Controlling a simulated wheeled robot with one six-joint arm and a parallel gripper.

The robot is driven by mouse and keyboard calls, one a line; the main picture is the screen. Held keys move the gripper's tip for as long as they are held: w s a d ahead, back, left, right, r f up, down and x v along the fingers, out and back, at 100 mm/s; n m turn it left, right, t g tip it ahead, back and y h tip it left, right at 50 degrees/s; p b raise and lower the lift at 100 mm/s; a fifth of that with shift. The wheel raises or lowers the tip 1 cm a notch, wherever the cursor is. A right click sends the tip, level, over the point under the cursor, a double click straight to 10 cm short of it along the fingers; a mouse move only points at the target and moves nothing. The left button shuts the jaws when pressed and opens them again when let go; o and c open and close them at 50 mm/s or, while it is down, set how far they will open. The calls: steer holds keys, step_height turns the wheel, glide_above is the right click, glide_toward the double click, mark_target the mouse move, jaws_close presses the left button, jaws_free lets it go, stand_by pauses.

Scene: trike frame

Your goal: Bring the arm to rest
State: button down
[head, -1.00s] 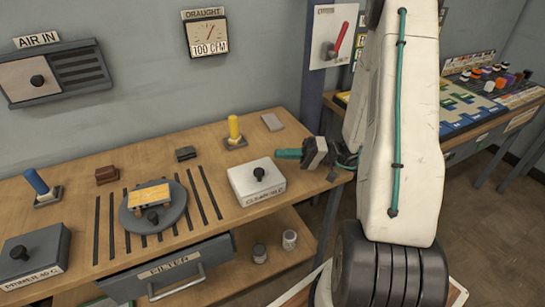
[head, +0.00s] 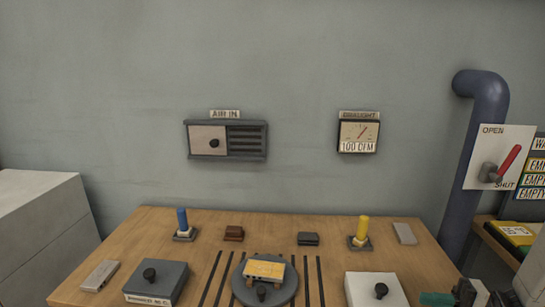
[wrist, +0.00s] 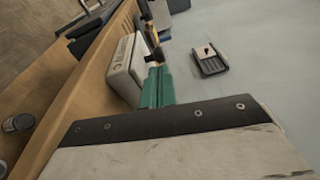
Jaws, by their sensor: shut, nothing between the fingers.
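My gripper (head: 437,299) shows at the bottom right corner of the head view, with teal fingers beside the right edge of the white box. The fingers are closed together and hold nothing. In the wrist view the teal fingers (wrist: 156,88) point away over the bench, near the white box with the black knob (wrist: 122,70). Part of my pale arm shows at the lower right edge of the head view; most of it is out of frame.
The wooden bench (head: 135,235) carries the white box (head: 372,293), a grey box (head: 155,280), a round plate (head: 240,290) with a yellow block, and blue (head: 182,219) and yellow (head: 363,228) posts. A blue pipe (head: 463,200) and red-handled switch (head: 508,160) stand at right.

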steer(key=s+a+r+n+g+h, duration=0.2)
steer(key=s+a+r+h, duration=0.5)
steer(key=r, duration=0.3)
steer(key=s+a+r+n+g+h, duration=0.2)
steer(key=s+a+r+n+h, duration=0.1)
steer(key=s+a+r+h, duration=0.4)
step_height(320, 180, up, 4)
steer(key=s+h, duration=0.1)
steer(key=h, duration=0.2)
steer(key=shift+s+a+r, duration=0.25)
steer(key=shift+a, duration=0.05)
